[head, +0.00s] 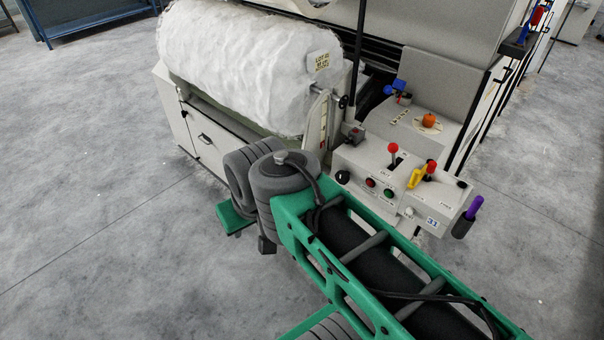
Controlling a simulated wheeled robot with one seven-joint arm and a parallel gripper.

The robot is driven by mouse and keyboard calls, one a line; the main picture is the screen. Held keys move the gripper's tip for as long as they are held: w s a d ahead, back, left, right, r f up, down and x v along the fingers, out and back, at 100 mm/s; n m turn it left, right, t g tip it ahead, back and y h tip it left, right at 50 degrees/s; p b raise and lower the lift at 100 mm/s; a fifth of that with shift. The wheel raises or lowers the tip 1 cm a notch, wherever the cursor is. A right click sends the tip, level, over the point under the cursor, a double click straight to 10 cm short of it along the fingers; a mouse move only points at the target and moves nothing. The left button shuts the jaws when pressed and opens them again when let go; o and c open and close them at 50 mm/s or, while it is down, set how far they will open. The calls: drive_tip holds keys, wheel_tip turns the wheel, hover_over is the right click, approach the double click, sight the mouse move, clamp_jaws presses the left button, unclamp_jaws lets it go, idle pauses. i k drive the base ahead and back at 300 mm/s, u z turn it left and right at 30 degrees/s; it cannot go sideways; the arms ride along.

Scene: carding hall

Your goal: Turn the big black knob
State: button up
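A round black knob (343,177) with a pale mark sits at the left end of the cream control panel (352,157). It is close to the grey joint of my arm, on its right in the picture. A second black round knob (343,101) is higher up, on the side of the machine near the roll's end. I cannot tell for sure which is the big one. My arm reaches in from the lower right and bends at grey joints left of the panel. My gripper's fingers do not show.
The panel carries red-topped levers (393,149), a yellow handle (416,178), a red button (370,182) and a green button (389,194). A purple-handled tool (474,207) stands in a holder at right. A white fibre roll (245,65) lies behind. The floor at left is clear.

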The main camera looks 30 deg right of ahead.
sight(342, 176)
drive_tip(key=i, duration=1)
drive_tip(key=z, duration=0.8)
